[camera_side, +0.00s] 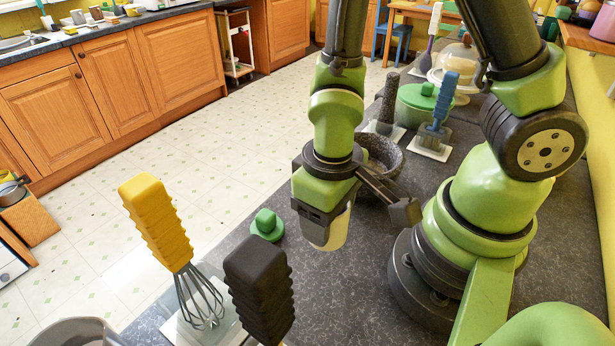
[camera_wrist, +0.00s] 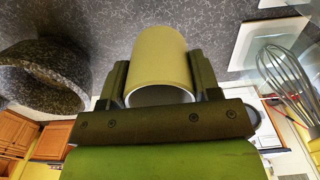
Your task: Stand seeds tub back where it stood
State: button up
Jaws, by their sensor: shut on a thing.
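The seeds tub, a plain cream cylinder (camera_side: 338,232), is in my gripper (camera_side: 328,226) over the dark speckled worktop. In the wrist view the tub (camera_wrist: 159,58) sits between the two dark fingers (camera_wrist: 160,80), one on each side, with its rim end towards my palm. In the side view the tub looks roughly upright, its upper part hidden by the gripper. I cannot tell whether its base touches the worktop. No mark for its former standing place can be made out.
A green knobbed object (camera_side: 267,226) lies left of the tub. A stone mortar (camera_side: 381,153) stands close behind. A yellow-handled whisk (camera_side: 170,240) and a black-handled tool (camera_side: 258,290) stand in front left. Worktop (camera_side: 390,315) in front of the tub is bare.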

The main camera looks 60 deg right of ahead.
jog(key=shift+s, duration=0.15)
jog(key=shift+f, duration=2.95)
jog(key=shift+f, duration=0.65)
jog(key=o, duration=1.2)
jog(key=shift+c, duration=0.2)
jog(key=shift+r, duration=0.1)
jog(key=shift+r, duration=3.95)
notch_tip(320, 180, up, 10)
